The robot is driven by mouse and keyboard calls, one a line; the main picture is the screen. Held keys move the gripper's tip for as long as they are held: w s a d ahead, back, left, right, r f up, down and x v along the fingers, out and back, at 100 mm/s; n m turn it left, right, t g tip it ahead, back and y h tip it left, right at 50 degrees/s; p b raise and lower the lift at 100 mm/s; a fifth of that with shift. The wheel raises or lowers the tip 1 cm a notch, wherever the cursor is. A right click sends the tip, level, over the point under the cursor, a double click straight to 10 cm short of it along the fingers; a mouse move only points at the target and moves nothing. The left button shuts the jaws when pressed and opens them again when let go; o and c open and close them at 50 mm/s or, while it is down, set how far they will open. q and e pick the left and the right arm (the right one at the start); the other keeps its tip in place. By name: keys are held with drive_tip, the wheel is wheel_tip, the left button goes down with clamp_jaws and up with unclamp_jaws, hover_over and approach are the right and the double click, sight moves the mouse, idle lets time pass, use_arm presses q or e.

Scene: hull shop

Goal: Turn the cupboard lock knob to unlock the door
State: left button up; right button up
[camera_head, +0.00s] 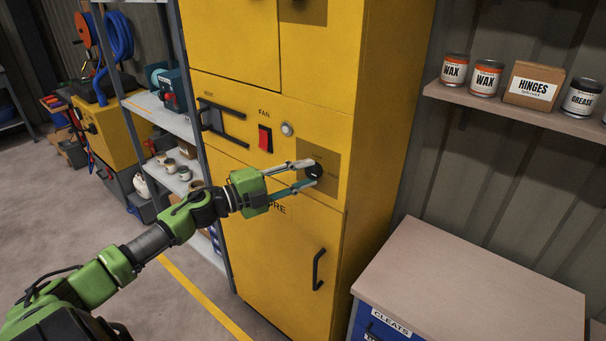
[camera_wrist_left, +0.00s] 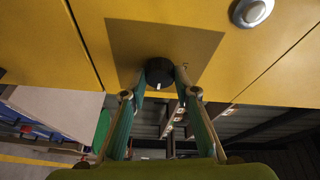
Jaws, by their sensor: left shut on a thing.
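The cupboard (camera_head: 284,240) is tall and yellow, with a lower door that has a black handle (camera_head: 319,269). The black round lock knob (camera_head: 315,171) sits on a darker square patch above that door. It also shows in the left wrist view (camera_wrist_left: 159,72), with a small white mark at its lower edge. My left gripper (camera_head: 309,175) reaches in from the left and is shut on the knob, one finger on each side. In the left wrist view its fingers (camera_wrist_left: 160,92) close in on the knob from below. The lower door looks shut. My right gripper is not in view.
A red fan switch (camera_head: 265,138) and a round silver button (camera_head: 287,129) lie just left of the knob, and a vent handle (camera_head: 221,122) farther left. A bench top (camera_head: 480,285) stands right of the cupboard. A shelf rack (camera_head: 160,115) stands left.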

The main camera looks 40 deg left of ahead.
use_arm(q)
drive_tip(key=o, duration=1.1)
drive_tip(key=shift+s+a+f, duration=0.1)
drive_tip(key=shift+s+a, duration=0.15)
drive_tip(key=shift+s, duration=0.2)
drive_tip(key=v, duration=1.1)
